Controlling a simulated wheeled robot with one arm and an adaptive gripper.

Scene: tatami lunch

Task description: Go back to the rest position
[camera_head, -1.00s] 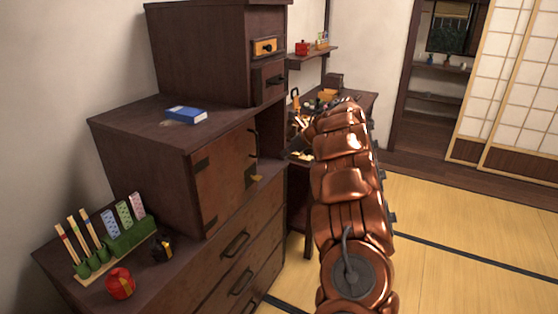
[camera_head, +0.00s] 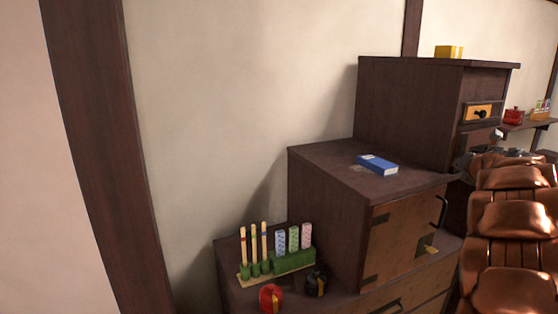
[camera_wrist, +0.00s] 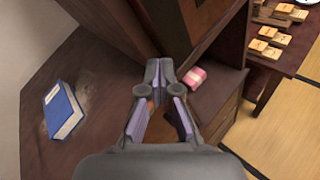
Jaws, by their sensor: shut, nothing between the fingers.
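My gripper (camera_wrist: 160,75) is in the middle of the wrist view. Its fingertips meet and nothing is between them. It is over the stepped dark wooden chest, beside the chest's taller top section. My copper arm (camera_head: 512,230) fills the right side of the head view, and the gripper end there is largely hidden by the arm and the chest.
A blue box (camera_head: 377,164) lies on the chest's middle step (camera_head: 325,158), left of my gripper in the wrist view (camera_wrist: 63,110). A pink-and-white block (camera_wrist: 195,77) is right of the fingertips. A green stick holder (camera_head: 293,261), red pot (camera_head: 270,298) and black pot (camera_head: 316,281) stand on the low step.

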